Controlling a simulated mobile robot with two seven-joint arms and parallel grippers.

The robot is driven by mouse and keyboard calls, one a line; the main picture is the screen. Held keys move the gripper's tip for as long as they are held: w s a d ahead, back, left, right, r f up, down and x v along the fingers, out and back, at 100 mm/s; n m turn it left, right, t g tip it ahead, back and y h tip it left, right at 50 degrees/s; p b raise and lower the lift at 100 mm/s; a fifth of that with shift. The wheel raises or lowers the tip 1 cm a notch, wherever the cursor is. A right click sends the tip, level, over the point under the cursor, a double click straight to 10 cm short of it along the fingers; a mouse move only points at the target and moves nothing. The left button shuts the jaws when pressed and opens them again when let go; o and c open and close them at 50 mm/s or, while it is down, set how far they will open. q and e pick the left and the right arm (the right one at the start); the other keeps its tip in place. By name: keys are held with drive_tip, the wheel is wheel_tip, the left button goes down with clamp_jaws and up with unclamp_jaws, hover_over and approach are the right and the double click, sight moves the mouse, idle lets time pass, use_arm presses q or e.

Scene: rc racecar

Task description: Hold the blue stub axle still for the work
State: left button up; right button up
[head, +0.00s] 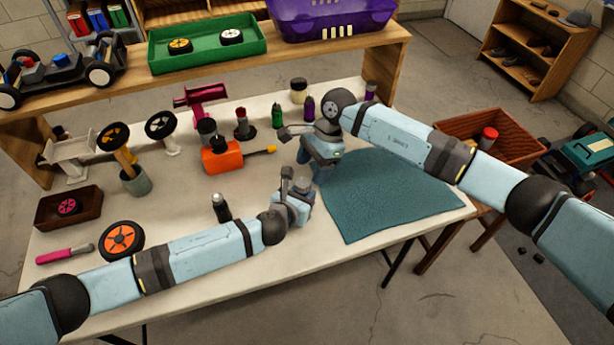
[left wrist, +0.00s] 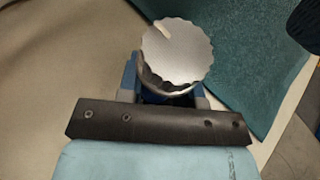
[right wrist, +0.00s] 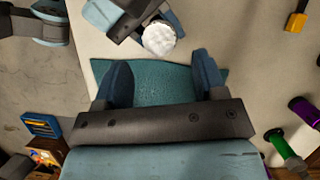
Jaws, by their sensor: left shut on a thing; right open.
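My left gripper (head: 292,190) is low over the front middle of the table, beside the teal mat. It is shut on a part with a round silver, scalloped head (left wrist: 176,50), which I take to be the blue stub axle. The head hides most of the fingers and the part's lower body in the left wrist view. In the right wrist view the pale head (right wrist: 158,39) shows at the left gripper's jaws. My right gripper (right wrist: 162,78) is open and empty above the mat, apart from the held part; in the head view it is behind the left gripper.
The teal mat (head: 390,195) lies flat and bare on the white table (head: 170,215). Small bottles, an orange box (head: 222,156) and wheels stand behind and left. A dark bottle (head: 221,208) stands close to my left forearm. A wooden shelf (head: 215,75) spans the back.

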sight(306, 182)
drive_tip(key=shift+x, duration=1.9)
drive_tip(key=c, duration=1)
drive_tip(key=shift+o, duration=0.2)
drive_tip(key=m+t, duration=0.1)
drive_tip(key=m, duration=0.1)
drive_tip(key=shift+s+d+m, duration=0.1)
drive_tip(key=shift+d+m, duration=0.05)
drive_tip(key=shift+m, duration=0.25)
drive_tip(key=m+t, duration=0.1)
drive_tip(key=m, duration=0.1)
drive_tip(key=m+t, duration=0.1)
drive_tip(key=m, duration=0.1)
drive_tip(key=shift+s+m, duration=0.2)
drive_tip(key=shift+m, duration=0.1)
drive_tip(key=shift+y, duration=0.3)
